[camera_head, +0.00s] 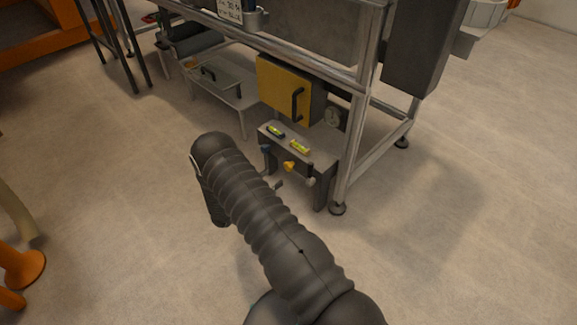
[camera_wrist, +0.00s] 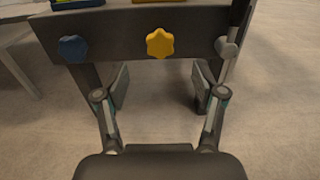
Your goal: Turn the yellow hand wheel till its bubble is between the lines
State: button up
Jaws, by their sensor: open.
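The yellow hand wheel (camera_wrist: 160,43) is a lobed knob on the front of a grey bench, in the upper middle of the wrist view. It also shows small in the head view (camera_head: 289,167). A yellow-framed bubble level (camera_head: 300,147) lies on the bench top above it; its bubble is too small to read against the lines. In the wrist view only the lower edge of this level (camera_wrist: 160,2) shows. My gripper (camera_wrist: 160,88) is open and empty, its fingers apart, below and short of the yellow wheel, not touching it.
A blue hand wheel (camera_wrist: 72,48) sits left of the yellow one and a grey knob (camera_wrist: 227,47) right. A blue-framed level (camera_head: 275,131) lies on the bench top. A yellow door with a black handle (camera_head: 285,90), a dial (camera_head: 333,117) and a metal frame post (camera_head: 352,150) stand close by.

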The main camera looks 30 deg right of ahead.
aim_at(287, 167)
jog(key=x, duration=0.9)
jog(key=shift+d, duration=0.15)
jog(key=c, duration=1.1)
